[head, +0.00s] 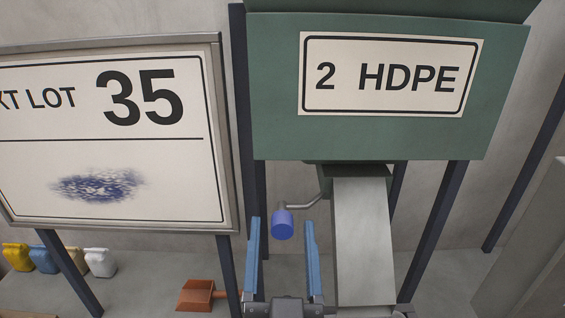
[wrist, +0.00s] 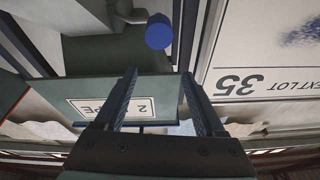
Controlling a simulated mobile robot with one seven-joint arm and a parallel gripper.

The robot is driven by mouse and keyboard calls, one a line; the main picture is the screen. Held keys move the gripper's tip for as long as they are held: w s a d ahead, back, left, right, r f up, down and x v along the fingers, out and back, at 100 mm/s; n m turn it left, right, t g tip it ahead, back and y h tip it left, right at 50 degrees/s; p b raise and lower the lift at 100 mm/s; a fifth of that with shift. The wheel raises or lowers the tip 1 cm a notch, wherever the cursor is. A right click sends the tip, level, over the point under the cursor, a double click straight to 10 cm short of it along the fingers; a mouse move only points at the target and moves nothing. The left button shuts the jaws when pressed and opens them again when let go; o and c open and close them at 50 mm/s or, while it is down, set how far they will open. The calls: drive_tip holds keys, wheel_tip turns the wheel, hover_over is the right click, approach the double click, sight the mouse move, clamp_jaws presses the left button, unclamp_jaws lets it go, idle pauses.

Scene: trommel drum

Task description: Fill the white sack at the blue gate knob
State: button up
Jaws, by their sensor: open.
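The blue gate knob (head: 282,224) is a short cylinder on a bent grey rod beside a pale chute (head: 362,240) under the green hopper (head: 270,90). My gripper (head: 282,222) is open and empty, its two blue fingers either side of the knob in the head view. In the wrist view, the knob (wrist: 158,31) is beyond the fingertips (wrist: 158,72), roughly centred between them; no contact shows. I cannot make out a white sack in either view.
A sign reading lot 35 (head: 60,215) stands at the left on dark posts. Yellow, blue and white jugs (head: 100,262) sit on the floor at the left, with an orange scoop (head: 195,297) nearer. Dark hopper legs (head: 436,230) stand right of the chute. The hopper label reads "2 HDPE".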

sight(282, 224)
drive_tip(key=s+f+g+p, duration=0.3)
drive_tip(key=s+p, duration=0.4)
drive_tip(key=p, duration=0.5)
drive_tip(key=shift+m, duration=0.4)
drive_tip(key=w+p, duration=0.2)
drive_tip(key=w, duration=1.1)
clamp_jaws()
